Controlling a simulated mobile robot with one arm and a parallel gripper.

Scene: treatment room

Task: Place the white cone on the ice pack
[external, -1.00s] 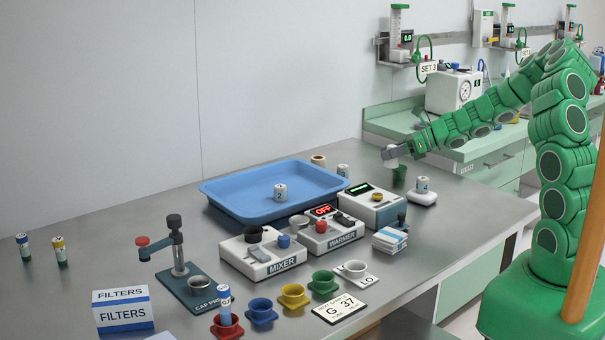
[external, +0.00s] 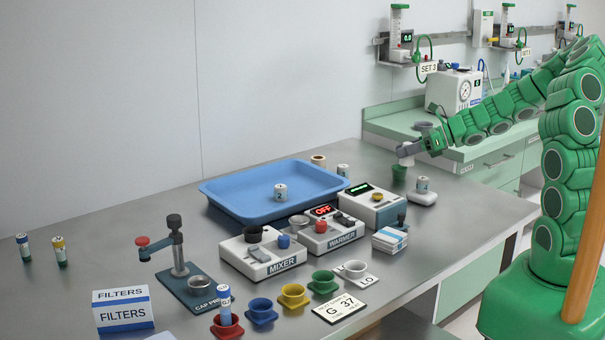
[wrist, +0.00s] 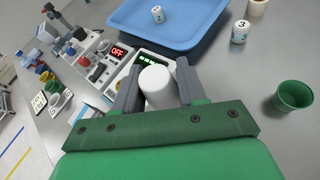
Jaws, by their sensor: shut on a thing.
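My gripper (external: 408,149) is shut on the white cone (external: 406,161), above the table's far right part. In the wrist view the cone (wrist: 155,88) sits between my two fingers (wrist: 155,92), with its pale round end showing. The fingers hide its sides. No thing is plainly recognisable as the ice pack. A small white-and-blue pack (external: 390,240) lies right of the warmer, and a white pad (external: 424,198) under a small vial (external: 422,185) lies near my gripper; I cannot tell if either is it.
A green cup (external: 399,174) stands just below my gripper. A blue tray (external: 225,203) holds a numbered vial (external: 280,192). The mixer (external: 262,254), warmer (external: 328,236) and coloured cups crowd the middle and front. The table's right front is clear.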

